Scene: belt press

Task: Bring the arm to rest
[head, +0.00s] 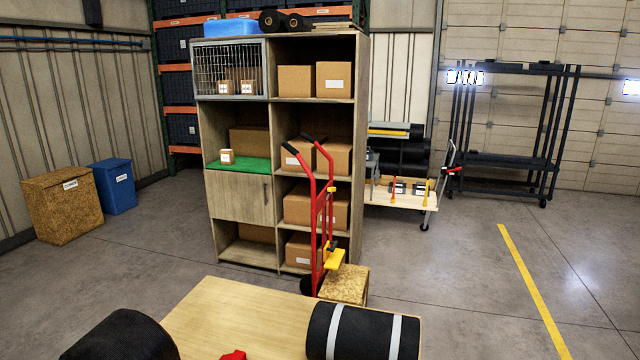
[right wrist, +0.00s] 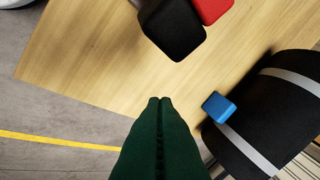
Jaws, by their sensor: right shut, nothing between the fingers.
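My right gripper (right wrist: 160,102) shows in the right wrist view as two dark green fingers pressed together, with nothing between them. It is over the edge of the wooden table (right wrist: 95,50), clear of the things on it; its height is hard to tell. The same tabletop (head: 225,310) shows at the bottom of the head view. Neither arm can be made out in the head view, and my left gripper is out of sight.
A black roll with grey bands (head: 362,333) lies on the table's right. A small blue block (right wrist: 218,106) is beside it. A black block (right wrist: 172,28) and a red piece (right wrist: 213,8) are close together. A red hand truck (head: 310,230) stands before the shelf (head: 361,130).

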